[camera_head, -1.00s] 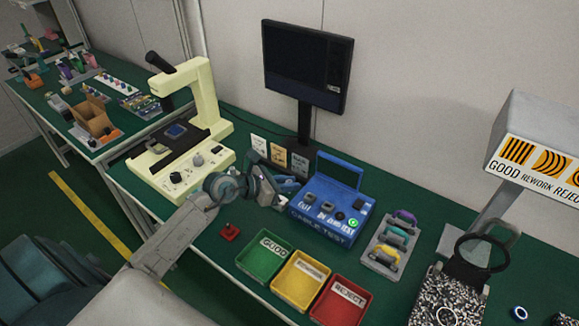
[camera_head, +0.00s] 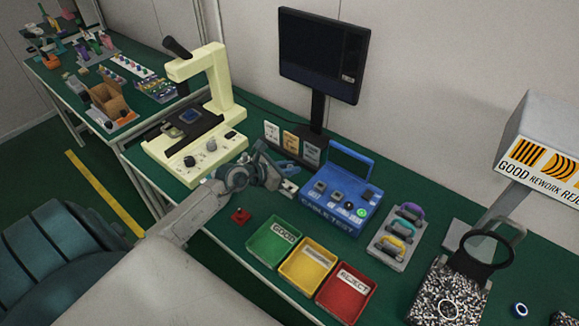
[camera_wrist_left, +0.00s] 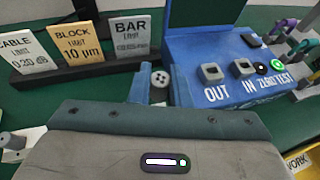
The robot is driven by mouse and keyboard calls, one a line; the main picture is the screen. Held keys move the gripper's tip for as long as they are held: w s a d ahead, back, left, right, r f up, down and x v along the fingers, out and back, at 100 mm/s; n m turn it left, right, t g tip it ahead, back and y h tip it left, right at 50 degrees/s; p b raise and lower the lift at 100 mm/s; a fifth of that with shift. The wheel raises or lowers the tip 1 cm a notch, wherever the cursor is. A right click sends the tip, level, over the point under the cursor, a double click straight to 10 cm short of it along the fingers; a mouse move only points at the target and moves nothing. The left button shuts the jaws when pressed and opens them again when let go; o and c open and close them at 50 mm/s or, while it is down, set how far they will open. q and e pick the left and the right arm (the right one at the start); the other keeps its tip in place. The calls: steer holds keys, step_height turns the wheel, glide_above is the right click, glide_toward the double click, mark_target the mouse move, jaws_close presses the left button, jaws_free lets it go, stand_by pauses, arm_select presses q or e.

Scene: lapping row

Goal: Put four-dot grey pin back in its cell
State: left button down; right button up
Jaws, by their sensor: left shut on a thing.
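The four-dot grey pin (camera_wrist_left: 160,79) shows in the left wrist view as a small pale grey round end with dark dots, just past the top edge of my gripper body. In the head view the gripper is over the green bench, left of the blue cable tester (camera_head: 330,213), and the pin cannot be made out. I cannot tell which place is its cell. My right gripper is not in view.
The limit cards (camera_wrist_left: 77,45) stand behind the gripper; a microscope (camera_head: 190,165) is to its left. A small red piece (camera_head: 240,216) and the green GOOD tray (camera_head: 251,249) lie in front.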

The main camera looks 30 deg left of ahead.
arm_select(q)
step_height(320, 180, down, 4)
steer(key=shift+r+b, duration=0.1)
steer(key=shift+b, duration=1.15)
steer(key=shift+f+b, duration=0.3)
steer(key=shift+f, duration=0.1)
steer(key=shift+p, duration=0.3)
stand_by(0.3)
steer(key=shift+f, duration=0.45)
